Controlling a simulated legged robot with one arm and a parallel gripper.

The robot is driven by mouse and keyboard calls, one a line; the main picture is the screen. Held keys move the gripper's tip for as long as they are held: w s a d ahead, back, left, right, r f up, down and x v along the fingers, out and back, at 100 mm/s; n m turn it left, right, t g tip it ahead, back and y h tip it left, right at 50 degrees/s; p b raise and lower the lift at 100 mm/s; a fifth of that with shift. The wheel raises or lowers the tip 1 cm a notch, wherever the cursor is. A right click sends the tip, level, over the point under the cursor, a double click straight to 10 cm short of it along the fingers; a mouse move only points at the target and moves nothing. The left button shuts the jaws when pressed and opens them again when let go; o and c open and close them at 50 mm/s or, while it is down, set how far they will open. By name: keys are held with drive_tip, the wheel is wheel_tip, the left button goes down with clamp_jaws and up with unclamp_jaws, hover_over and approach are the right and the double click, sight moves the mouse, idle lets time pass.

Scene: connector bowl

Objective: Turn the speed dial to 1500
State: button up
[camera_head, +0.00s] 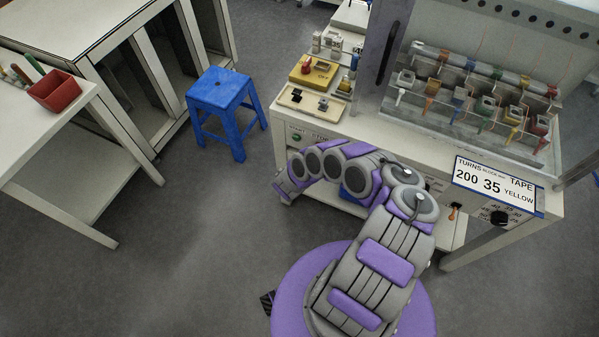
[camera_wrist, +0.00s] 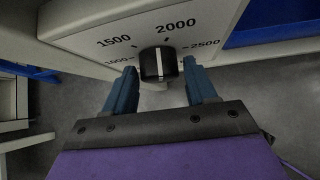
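The black speed dial (camera_wrist: 158,65) shows in the wrist view on a pale panel, with a white pointer line. The line stands roughly upright, in the span between the 1500 mark (camera_wrist: 114,41) and the 2000 mark (camera_wrist: 176,24). My gripper (camera_wrist: 160,69) is open, one blue finger on each side of the dial. A gap shows at the right finger; whether the left finger touches is hard to tell. In the head view my arm bends toward the bench front, and I cannot make out this dial or the fingertips there.
Another black knob (camera_head: 499,217) sits on the bench front at right, below a sign (camera_head: 493,186) reading 200, 35, YELLOW. A green button (camera_head: 296,137) is on the bench front. A blue stool (camera_head: 221,92) stands left. Open floor lies at lower left.

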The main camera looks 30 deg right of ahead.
drive_tip(key=c, duration=0.8)
drive_tip(key=shift+w+a, duration=0.1)
drive_tip(key=shift+w+a+f+n+g+h, duration=0.1)
drive_tip(key=shift+w+a+n+g+h, duration=0.05)
drive_tip(key=shift+n+g+h, duration=0.9)
drive_tip(key=shift+w+a+f+n+g+h, duration=0.15)
drive_tip(key=shift+n+g+h, duration=0.6)
drive_tip(key=shift+g+h, duration=0.5)
drive_tip(key=shift+r, duration=0.1)
drive_tip(key=o, duration=1.1)
drive_tip(key=shift+g, duration=0.3)
